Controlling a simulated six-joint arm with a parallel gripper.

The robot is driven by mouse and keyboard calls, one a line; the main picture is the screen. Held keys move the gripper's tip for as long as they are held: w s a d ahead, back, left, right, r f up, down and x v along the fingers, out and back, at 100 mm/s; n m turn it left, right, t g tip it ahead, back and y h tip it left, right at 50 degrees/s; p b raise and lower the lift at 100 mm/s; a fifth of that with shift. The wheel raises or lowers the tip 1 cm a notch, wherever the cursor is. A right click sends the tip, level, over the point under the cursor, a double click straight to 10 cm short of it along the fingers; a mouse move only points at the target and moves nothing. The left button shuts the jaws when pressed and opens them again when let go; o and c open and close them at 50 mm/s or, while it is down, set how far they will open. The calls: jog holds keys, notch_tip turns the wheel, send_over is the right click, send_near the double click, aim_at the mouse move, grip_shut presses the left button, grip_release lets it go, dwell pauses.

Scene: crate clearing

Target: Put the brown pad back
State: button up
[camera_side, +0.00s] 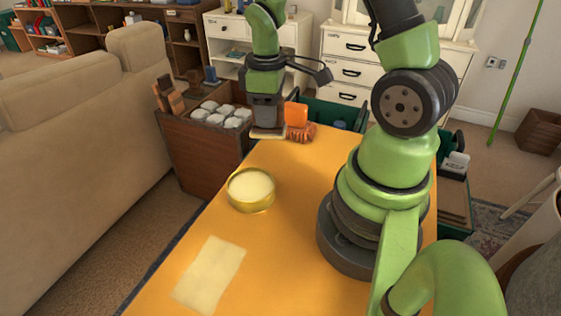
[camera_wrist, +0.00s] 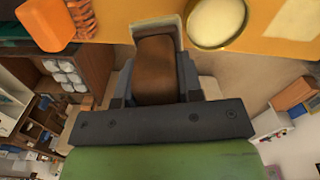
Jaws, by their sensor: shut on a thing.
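My gripper (camera_side: 267,128) is at the far left corner of the orange table, pointing down. It is shut on the brown pad, whose brown face (camera_wrist: 157,70) lies between the two fingers in the wrist view. A pale edge (camera_wrist: 152,24) shows around the pad's far end. In the side view the fingers hide most of the pad, and only a pale strip shows below them at the table's edge. I cannot tell whether it touches the table.
An orange block (camera_side: 295,113) and a rust-brown brush-like thing (camera_side: 300,132) are just right of my gripper. A round tin (camera_side: 252,206) and pale sheet (camera_side: 210,274) lie nearer. A brown crate (camera_side: 190,148) with several white items stands left; green crates (camera_side: 352,109) stand behind.

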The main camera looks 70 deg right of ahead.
jog(key=d+m, duration=0.1)
jog(key=s+d+m, duration=0.1)
jog(key=d, duration=0.1)
jog(key=shift+s+d+r, duration=0.1)
jog(key=shift+s+r, duration=0.05)
notch_tip(320, 180, down, 10)
jog(key=shift+r, duration=0.15)
dwell(0.4)
jog(key=shift+f, duration=0.3)
jog(key=o, duration=0.9)
